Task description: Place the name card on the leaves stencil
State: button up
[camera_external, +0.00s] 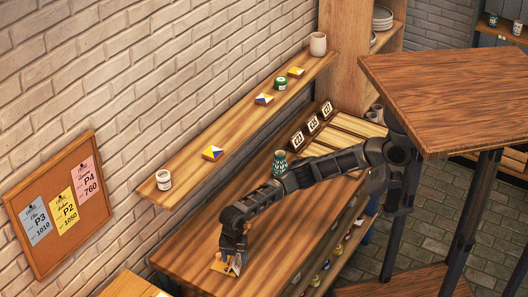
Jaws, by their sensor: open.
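My gripper (232,260) is at the near end of the wooden worktop (283,246), pointing down. It is open. A small tan flat piece (218,267) shows just beside and below the fingers; a pale edge shows at their right. I cannot tell if this is the name card or the leaves stencil, nor whether the fingers touch it. Several small dark cards with white labels (312,125) stand in a row at the far end of the worktop. No leaf pattern is readable in this view.
A wall shelf (228,135) above the worktop holds cups, a green jar (281,83) and several small coloured boxes. A patterned teal cup (280,160) stands behind my arm. A wooden table (450,90) is at the right. The worktop's middle is clear.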

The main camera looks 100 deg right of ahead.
aim_at(234, 258)
notch_tip(234, 258, up, 11)
jog(key=shift+f, duration=0.15)
